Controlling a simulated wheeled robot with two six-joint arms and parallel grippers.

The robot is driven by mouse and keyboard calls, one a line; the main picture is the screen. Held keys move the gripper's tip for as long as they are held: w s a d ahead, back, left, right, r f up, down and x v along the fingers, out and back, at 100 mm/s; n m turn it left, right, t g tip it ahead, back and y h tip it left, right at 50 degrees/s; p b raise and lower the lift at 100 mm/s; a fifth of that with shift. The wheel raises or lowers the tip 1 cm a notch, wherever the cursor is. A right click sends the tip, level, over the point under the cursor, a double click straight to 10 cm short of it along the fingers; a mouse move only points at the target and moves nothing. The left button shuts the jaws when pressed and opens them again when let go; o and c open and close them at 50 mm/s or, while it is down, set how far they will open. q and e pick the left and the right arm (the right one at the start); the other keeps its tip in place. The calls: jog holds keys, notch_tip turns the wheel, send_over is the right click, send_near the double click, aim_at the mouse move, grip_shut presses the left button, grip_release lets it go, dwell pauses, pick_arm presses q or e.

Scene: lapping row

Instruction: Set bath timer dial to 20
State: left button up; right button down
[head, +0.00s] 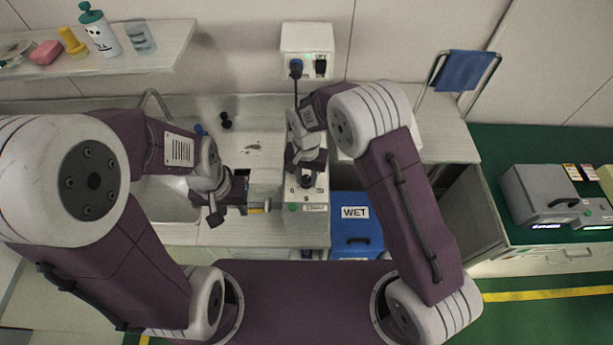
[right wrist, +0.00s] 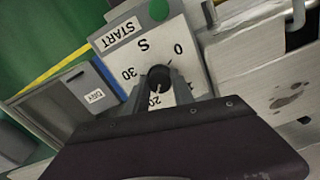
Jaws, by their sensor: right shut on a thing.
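The bath timer dial (right wrist: 158,78) is a small dark round knob on a white panel (right wrist: 135,52) in the right wrist view. The panel carries the marks 0, S, 30 and 20, with another mark partly covered by a finger. My right gripper (right wrist: 160,88) is shut on the dial, one finger on each side. The dial's pointer direction is hard to make out. In the head view my right gripper (head: 306,168) is over the grey bath unit (head: 315,225). My left gripper (head: 228,202) is left of the unit, its jaws unclear beside a pale rod.
A green button (right wrist: 158,10) sits near the START label. A blue WET bin (head: 356,240) stands right of the unit. A sink (head: 165,200) lies left; a shelf (head: 150,52) holds bottles. A grey device (head: 545,190) stands on the green counter at right.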

aim_at(306, 178)
dwell(0.4)
jog(key=c, duration=1.1)
grip_release()
notch_tip(306, 178, up, 9)
jog(key=shift+r+b, duration=0.1)
jog(key=shift+b, duration=0.75)
